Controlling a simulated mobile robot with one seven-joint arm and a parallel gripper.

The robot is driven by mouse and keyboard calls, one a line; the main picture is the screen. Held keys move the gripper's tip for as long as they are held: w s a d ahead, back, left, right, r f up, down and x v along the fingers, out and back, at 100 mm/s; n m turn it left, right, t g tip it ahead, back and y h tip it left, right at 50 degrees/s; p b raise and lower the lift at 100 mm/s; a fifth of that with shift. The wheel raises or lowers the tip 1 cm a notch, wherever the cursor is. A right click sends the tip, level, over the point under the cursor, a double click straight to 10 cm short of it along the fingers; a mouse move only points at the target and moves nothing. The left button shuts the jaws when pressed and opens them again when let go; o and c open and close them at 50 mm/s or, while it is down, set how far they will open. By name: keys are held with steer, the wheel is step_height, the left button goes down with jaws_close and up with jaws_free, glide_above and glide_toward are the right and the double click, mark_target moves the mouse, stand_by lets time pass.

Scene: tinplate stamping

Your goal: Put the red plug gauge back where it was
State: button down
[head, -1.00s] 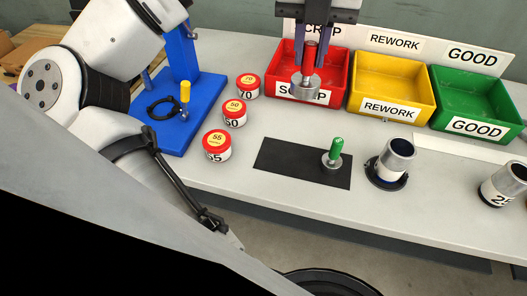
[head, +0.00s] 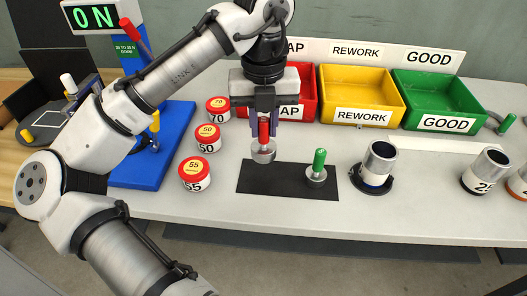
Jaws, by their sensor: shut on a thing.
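The red plug gauge (head: 264,151) has a red handle and a round steel disc at its lower end. My gripper (head: 264,120) is shut on its red handle and holds it upright. The gauge is at the back left part of the black mat (head: 280,188); I cannot tell whether its disc touches the mat or is just above it. The green plug gauge (head: 317,168) stands upright on the right part of the mat, apart from the red one.
Red-lidded pots marked 70 (head: 218,109), 50 (head: 208,139) and 55 (head: 195,174) stand left of the mat. A metal cylinder in a black ring (head: 378,166) stands to the right. Yellow (head: 363,118) and green (head: 436,123) bins stand behind, beside the red scrap bin (head: 301,115).

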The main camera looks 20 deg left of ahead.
mark_target(264, 142)
steer(key=shift+f, duration=3.4)
steer(key=shift+f, duration=0.15)
steer(key=c, duration=1.3)
jaws_free()
step_height(264, 142, up, 12)
steer(key=shift+r, duration=0.2)
